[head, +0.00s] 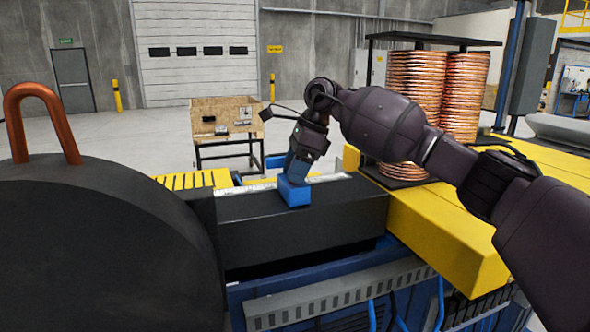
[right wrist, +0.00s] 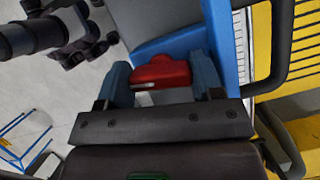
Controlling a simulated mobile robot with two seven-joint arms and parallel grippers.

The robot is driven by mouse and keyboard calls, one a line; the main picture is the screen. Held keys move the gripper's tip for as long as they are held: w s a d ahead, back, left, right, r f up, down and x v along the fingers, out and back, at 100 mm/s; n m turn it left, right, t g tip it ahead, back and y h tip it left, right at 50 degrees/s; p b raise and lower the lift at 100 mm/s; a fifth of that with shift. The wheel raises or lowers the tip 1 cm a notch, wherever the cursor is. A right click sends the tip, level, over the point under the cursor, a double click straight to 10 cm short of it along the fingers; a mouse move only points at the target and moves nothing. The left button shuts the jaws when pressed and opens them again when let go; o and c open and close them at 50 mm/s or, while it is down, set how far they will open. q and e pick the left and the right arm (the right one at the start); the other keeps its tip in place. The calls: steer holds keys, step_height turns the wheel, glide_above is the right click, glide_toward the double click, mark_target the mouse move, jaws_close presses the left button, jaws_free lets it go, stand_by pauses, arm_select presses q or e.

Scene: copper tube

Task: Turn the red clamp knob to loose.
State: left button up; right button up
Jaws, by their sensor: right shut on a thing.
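The red clamp knob (right wrist: 162,72) shows in the right wrist view, between the two blue-grey fingers of my right gripper (right wrist: 162,78). The gripper is shut on it. A small pale mark shows on the knob's lower left edge. Behind it is a blue block (right wrist: 172,42). In the head view the blue block (head: 294,193) sits at the edge of a black machine bed (head: 290,232). My right gripper (head: 298,172) comes down onto it from above, and the knob is hidden there. My left gripper is not in view.
A large dark rounded housing (head: 95,230) fills the left, with a bent copper tube (head: 40,98) above it. Copper coils (head: 415,85) stand on the yellow machine (head: 440,220) at right.

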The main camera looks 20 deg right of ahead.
steer(key=shift+n+g, duration=0.4)
steer(key=shift+n, duration=0.6)
steer(key=shift+r, duration=0.1)
steer(key=o, duration=0.8)
steer(key=shift+o, duration=0.6)
steer(key=shift+b, duration=0.3)
